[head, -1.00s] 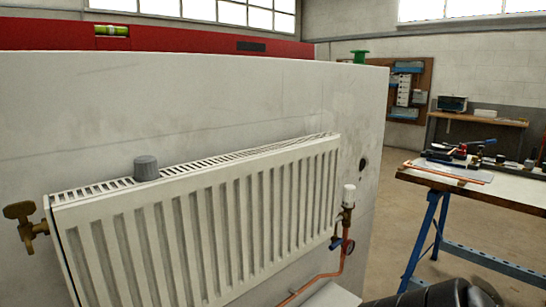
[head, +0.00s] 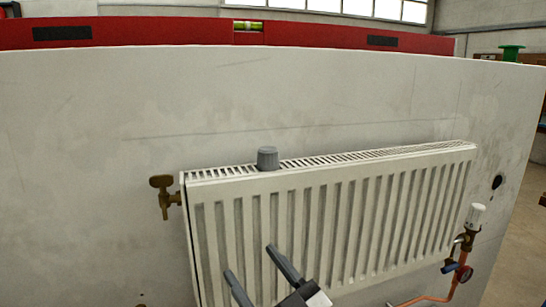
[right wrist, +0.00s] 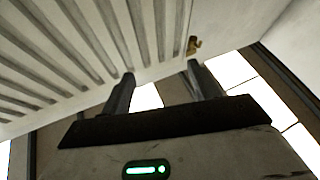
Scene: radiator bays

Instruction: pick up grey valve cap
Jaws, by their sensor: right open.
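The grey valve cap (head: 267,158) is a small ribbed cylinder standing upright on the top grille of the white radiator (head: 330,210), left of the radiator's middle. My right gripper (head: 250,261) is in front of the radiator's lower front in the head view, below the cap in the picture. Its two dark fingers are apart with nothing between them. In the right wrist view, the open right gripper (right wrist: 160,72) is near the radiator's ribbed front, and the cap does not show there. My left gripper is not in view.
A brass valve (head: 165,195) sticks out at the radiator's left end. A white-headed valve (head: 474,215) with a copper pipe (head: 455,285) is at the right end. A red spirit level (head: 150,32) lies along the top of the wall. The space above the cap looks clear.

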